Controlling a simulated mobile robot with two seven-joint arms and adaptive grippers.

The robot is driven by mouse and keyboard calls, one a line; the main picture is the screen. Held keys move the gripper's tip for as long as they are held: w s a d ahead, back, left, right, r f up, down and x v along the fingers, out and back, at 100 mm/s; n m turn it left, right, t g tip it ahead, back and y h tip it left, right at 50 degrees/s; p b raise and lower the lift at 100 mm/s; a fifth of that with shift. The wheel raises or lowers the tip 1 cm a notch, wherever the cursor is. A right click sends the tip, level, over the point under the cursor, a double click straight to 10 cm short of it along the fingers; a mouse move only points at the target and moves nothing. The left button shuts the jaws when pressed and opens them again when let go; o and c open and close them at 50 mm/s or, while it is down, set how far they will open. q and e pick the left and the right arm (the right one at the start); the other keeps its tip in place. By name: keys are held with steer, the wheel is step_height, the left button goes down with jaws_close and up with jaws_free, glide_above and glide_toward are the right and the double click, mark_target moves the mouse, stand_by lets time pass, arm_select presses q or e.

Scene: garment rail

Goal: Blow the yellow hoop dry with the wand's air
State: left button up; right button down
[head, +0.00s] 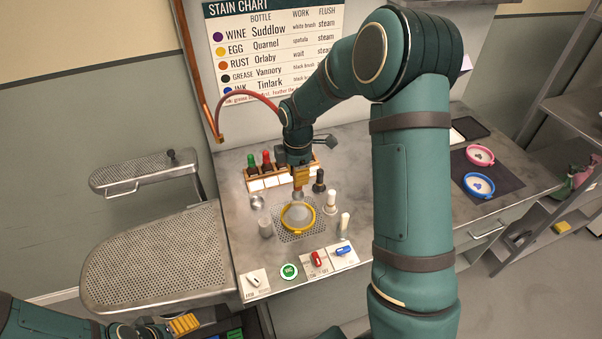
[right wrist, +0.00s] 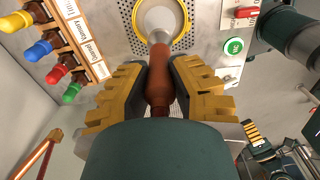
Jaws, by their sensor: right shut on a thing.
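The yellow hoop (head: 284,224) lies on a perforated patch of the steel worktop, with pale grey cloth (head: 298,214) inside it. It also shows at the top of the right wrist view (right wrist: 139,28). My right gripper (head: 300,180) is above the hoop. In the right wrist view, its yellow ridged fingers are shut on the brown wand (right wrist: 160,85), whose grey nozzle (right wrist: 158,37) points at the cloth. The gap between nozzle and cloth is hard to judge. My left gripper (head: 184,323) is at the bottom left, partly cut off; its opening is unclear.
A rack of coloured bottles (head: 268,180) stands behind the hoop, with small pots and brushes around it. Switches and a green button (head: 289,271) line the front edge. Pink (head: 480,155) and blue (head: 479,185) hoops lie right on a dark mat. The left perforated board (head: 155,260) is bare.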

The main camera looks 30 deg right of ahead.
mark_target(298, 188)
steer(key=shift+f+b, duration=0.35)
steer(key=shift+f, duration=0.25)
steer(key=shift+f+b, duration=1.55)
steer(key=shift+f, duration=0.75)
